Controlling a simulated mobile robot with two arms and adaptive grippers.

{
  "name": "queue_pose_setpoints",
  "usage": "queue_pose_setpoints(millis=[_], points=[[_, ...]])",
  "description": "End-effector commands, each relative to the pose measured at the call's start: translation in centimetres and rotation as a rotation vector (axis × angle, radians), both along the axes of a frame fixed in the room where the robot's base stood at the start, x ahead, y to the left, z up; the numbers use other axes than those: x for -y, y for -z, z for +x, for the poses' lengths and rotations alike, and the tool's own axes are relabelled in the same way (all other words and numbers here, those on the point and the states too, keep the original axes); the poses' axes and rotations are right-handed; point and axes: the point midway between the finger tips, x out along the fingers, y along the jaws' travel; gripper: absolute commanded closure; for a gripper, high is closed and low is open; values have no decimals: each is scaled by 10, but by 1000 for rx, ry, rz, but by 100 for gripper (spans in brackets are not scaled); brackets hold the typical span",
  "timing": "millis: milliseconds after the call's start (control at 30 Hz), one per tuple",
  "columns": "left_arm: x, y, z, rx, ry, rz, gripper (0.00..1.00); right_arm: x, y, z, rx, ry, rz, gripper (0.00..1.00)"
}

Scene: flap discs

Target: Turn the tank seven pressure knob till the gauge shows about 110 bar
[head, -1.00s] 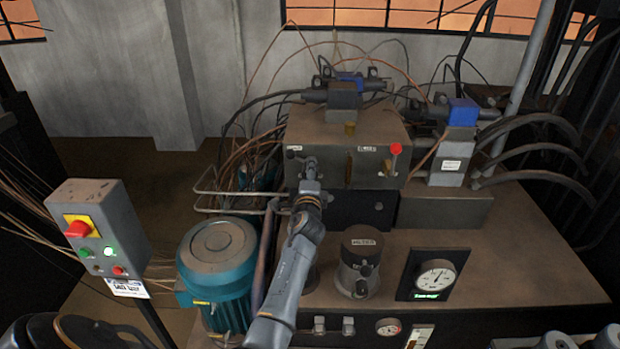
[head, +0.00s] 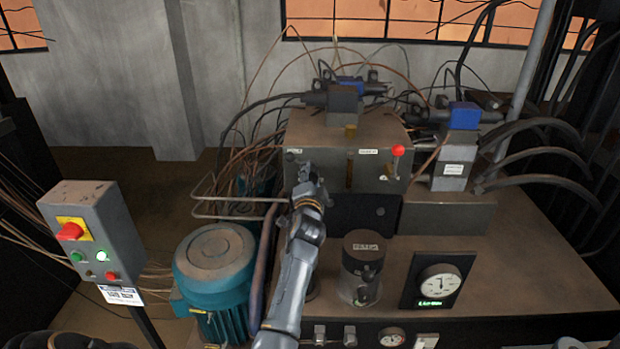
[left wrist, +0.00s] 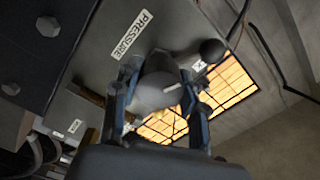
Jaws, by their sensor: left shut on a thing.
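The pressure knob (left wrist: 158,90) is a grey round knob with a small white mark, between my finger tips in the left wrist view. A PRESSURE label (left wrist: 131,35) sits beside it on the tank face. My left gripper (left wrist: 157,105) is shut on the knob. In the head view my left gripper (head: 307,182) is at the left of the tank's front face (head: 330,165) and hides the knob. The gauge (head: 437,283) is a white dial on a black panel at the right. Its needle points roughly straight up; its green digits (head: 430,303) are too blurred to read.
A red-ball lever (head: 398,151) stands at the tank's right. A black-and-grey cylinder (head: 362,265) and a teal motor (head: 215,270) stand in front. A bent pipe rail (head: 235,198) runs close left of my gripper. A control box (head: 90,232) with a red switch is at far left.

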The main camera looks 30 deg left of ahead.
Motion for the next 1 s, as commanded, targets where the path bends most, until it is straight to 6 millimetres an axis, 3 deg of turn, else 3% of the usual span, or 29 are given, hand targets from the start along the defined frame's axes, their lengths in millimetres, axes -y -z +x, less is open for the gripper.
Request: queue_pose_setpoints(millis=[367,400,500,833,1000], points=[[0,2,0,-1,-1,-5,89,0,0,0,0,0,0,48],[0,2,0,-1,-1,-5,54,0,0,0,0,0,0,48],[0,1,0,0,-1,-5,35,0,0,0,0,0,0,48],[1,1,-1,1,-1,-3,35,2,0,-1,-2,-1,-2,48],[10,2,-16,0,0,-2,35,1,0,-1,-1,-1,-1,48]])
